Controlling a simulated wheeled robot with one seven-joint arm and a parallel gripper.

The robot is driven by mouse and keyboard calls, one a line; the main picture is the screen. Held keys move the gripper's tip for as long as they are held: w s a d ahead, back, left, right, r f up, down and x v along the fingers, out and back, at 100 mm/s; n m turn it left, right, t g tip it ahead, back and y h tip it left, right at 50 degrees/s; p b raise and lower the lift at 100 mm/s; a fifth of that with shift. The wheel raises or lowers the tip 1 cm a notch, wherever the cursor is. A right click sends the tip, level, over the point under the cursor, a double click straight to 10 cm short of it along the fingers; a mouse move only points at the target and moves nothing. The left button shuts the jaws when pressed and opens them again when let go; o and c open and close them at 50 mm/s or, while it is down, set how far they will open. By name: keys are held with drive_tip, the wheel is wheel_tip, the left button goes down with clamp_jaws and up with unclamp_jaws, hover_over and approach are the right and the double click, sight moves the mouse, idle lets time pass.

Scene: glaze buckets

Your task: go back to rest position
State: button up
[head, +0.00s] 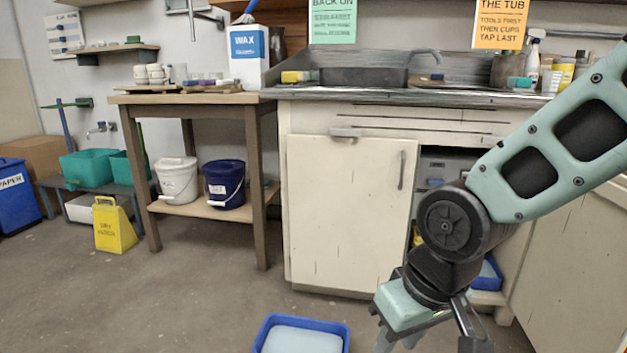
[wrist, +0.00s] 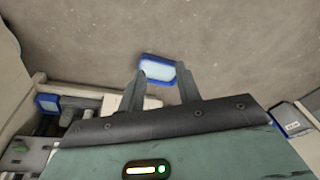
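My gripper (head: 425,338) hangs low at the lower right of the head view, in front of the sink cabinet, pointing down. In the wrist view my gripper (wrist: 161,72) shows two grey fingers spread apart with nothing held between them. A blue tray with a pale inside (head: 262,335) is on the floor, to the left of my gripper in the head view. In the wrist view a blue tray (wrist: 158,70) appears beyond and between the fingertips, apart from them.
The cream sink cabinet (head: 345,215) stands behind my arm, with an open bay at its right holding another blue tray (head: 489,275). A wooden table (head: 200,99) with white (head: 177,180) and navy (head: 224,184) buckets, and a yellow floor sign (head: 114,228), are left. The floor at left front is clear.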

drive_tip(key=s+d+n+g+h, duration=0.1)
drive_tip(key=s+d+n+g, duration=0.15)
drive_tip(key=s, duration=0.85)
wheel_tip(320, 180, up, 39)
drive_tip(key=p, duration=3.8)
drive_tip(key=shift+s+d+t, duration=0.15)
drive_tip(key=shift+s+t, duration=0.05)
drive_tip(key=shift+t, duration=0.15)
drive_tip(key=shift+d+f+n, duration=0.1)
drive_tip(key=shift+n, duration=0.15)
